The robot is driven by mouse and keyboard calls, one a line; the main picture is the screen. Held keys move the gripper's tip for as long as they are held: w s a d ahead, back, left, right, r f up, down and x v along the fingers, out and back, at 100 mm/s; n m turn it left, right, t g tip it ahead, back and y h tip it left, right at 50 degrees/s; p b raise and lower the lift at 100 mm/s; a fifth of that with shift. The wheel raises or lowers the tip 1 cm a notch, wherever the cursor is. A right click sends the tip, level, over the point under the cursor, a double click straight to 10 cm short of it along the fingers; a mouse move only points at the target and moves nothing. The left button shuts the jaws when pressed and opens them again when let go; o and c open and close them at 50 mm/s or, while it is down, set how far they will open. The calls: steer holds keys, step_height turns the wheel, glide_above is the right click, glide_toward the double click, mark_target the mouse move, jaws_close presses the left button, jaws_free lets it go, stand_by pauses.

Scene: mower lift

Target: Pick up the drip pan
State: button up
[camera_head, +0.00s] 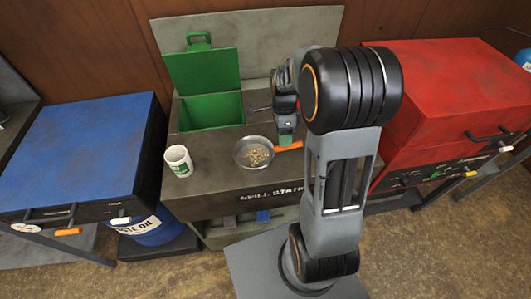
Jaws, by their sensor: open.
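A round grey metal pan (242,161), which I take to be the drip pan, sits on the dark top of the spill station. Light tan granules (258,155) lie in it. An orange handle (289,147) points right from its rim. My gripper (285,137) is open and points down at the handle, close above or around it; I cannot tell whether it touches. My arm hides the right part of the station top, and the gripper covers part of the handle's surroundings.
A white cup (178,161) stands left of the pan. Behind is a green bin (210,111) with its lid raised. A thin dark tool (258,108) lies behind the pan. Blue (80,150) and red (425,90) cabinets flank the station. The front left of its top is clear.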

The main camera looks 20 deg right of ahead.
mark_target(270, 151)
steer(key=shift+s+f, duration=0.2)
steer(key=shift+f, duration=1.4)
steer(key=shift+s+f, duration=0.15)
steer(key=shift+f, duration=1.45)
steer(key=shift+c, duration=0.5)
jaws_close()
